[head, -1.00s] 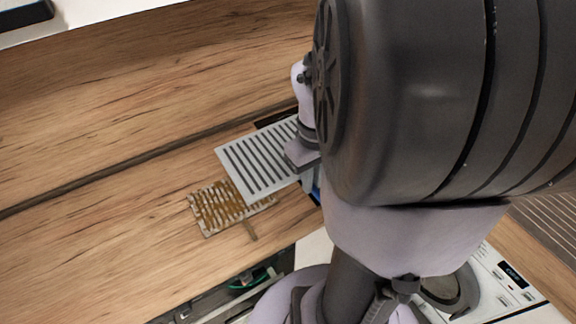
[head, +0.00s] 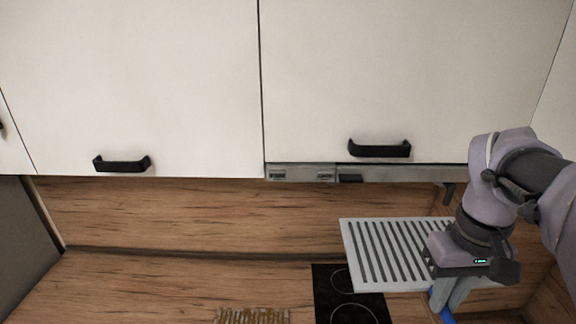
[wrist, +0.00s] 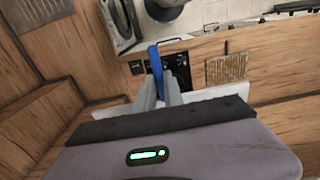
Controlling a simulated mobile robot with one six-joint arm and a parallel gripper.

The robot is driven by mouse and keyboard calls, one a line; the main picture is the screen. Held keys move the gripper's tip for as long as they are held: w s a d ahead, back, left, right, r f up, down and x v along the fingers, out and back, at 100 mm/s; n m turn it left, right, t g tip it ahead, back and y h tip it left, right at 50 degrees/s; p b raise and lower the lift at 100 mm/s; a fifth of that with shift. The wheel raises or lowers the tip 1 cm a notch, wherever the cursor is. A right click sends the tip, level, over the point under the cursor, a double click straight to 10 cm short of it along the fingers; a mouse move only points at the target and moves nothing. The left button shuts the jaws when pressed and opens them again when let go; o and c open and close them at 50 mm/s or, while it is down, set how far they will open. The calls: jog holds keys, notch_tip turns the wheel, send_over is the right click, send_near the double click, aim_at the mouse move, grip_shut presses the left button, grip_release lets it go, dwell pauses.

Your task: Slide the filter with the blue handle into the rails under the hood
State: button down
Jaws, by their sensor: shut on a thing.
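The filter (head: 372,262) is a pale panel with dark slots, held roughly flat above the hob in the head view. Its blue handle (head: 440,300) shows below my gripper; it also shows in the wrist view as a blue bar (wrist: 156,65). My gripper (wrist: 160,90) is shut on the handle, with one grey finger on each side. The hood (head: 300,173) is a thin grey strip under the wall cabinets, above and behind the filter. The rails under it are not clearly visible. In the wrist view, my gripper body hides most of the filter.
A brown, grimy filter (head: 252,316) lies on the counter to the left of the black hob (head: 330,284). White cabinets with a black handle (head: 380,149) hang above. A small dark bracket (head: 447,194) hangs below the hood's right part. The counter at left is clear.

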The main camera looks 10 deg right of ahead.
aim_at(414, 249)
jog(key=shift+a, duration=0.15)
jog(key=shift+w+d+r+p, duration=0.25)
jog(key=shift+w+r+p, duration=0.15)
jog(key=shift+p, duration=0.25)
jog(key=w+r+p, duration=0.1)
jog(key=w+p, duration=0.1)
jog(key=w+d+r+p, duration=0.1)
jog(key=w, duration=0.1)
jog(key=w+r+p, duration=0.1)
jog(key=w+p, duration=0.1)
jog(key=w, duration=0.1)
jog(key=shift+d+r+p, duration=0.3)
jog(key=shift+r+p, duration=0.05)
jog(key=shift+r, duration=0.05)
jog(key=shift+w+d+f+p, duration=0.1)
jog(key=shift+w+d+p, duration=0.1)
jog(key=shift+w, duration=0.3)
jog(key=shift+w+d+p, duration=0.1)
jog(key=shift+w+p, duration=0.05)
jog(key=shift+w, duration=0.35)
jog(key=shift+w+d+p, duration=0.2)
jog(key=shift+w+p, duration=0.25)
jog(key=shift+w, duration=0.3)
jog(key=shift+w+d+p, duration=0.15)
jog(key=shift+w+p, duration=0.3)
jog(key=shift+w, duration=0.25)
